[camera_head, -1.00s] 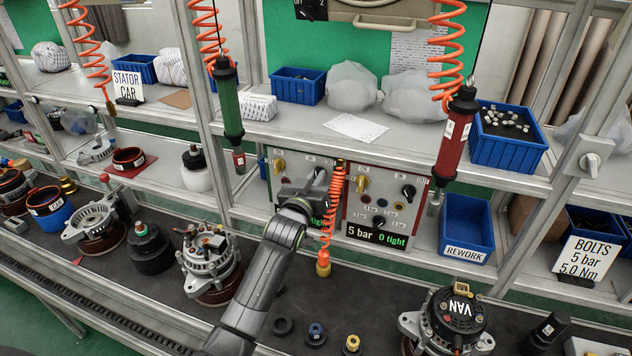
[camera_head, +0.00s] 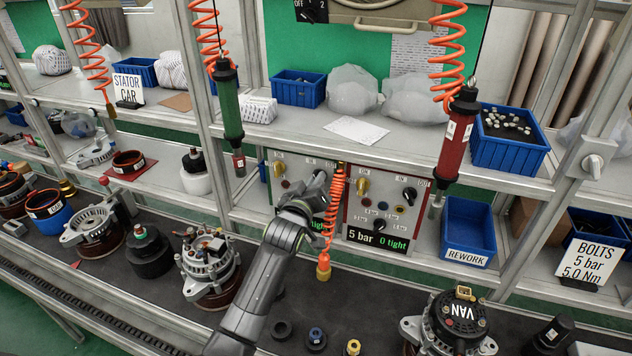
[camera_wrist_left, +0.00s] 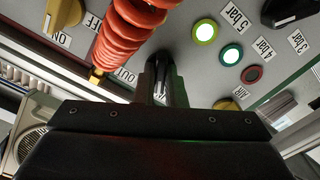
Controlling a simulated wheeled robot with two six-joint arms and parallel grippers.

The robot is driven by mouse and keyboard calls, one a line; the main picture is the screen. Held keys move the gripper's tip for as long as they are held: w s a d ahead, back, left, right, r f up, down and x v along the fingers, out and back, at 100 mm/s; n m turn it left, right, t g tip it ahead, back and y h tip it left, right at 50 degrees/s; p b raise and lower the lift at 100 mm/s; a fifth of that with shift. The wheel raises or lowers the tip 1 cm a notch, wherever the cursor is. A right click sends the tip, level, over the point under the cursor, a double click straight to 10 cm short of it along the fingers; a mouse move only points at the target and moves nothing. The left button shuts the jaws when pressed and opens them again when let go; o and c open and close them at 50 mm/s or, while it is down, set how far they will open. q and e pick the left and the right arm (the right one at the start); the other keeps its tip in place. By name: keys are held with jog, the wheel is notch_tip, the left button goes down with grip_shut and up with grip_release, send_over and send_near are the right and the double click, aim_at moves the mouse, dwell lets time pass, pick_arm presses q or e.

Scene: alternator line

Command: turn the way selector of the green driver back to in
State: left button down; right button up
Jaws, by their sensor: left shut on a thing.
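In the left wrist view the narrow fingers (camera_wrist_left: 163,85) meet the panel face beside an OUT label. The selector's exact direction cannot be told. My right gripper is not in view.
An orange coiled hose (camera_head: 334,205) hangs right beside my left gripper and crosses near it in the wrist view. A blue rework bin (camera_head: 467,232) is further right.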

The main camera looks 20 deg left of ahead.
pick_arm(q)
jog(key=c, duration=1.5)
grip_release()
jog(key=shift+s, duration=0.1)
jog(key=s+b, duration=0.3)
jog(key=s, duration=1.4)
jog(key=shift+a+b, duration=0.3)
jog(key=shift+b, duration=0.05)
jog(key=shift+s, duration=0.1)
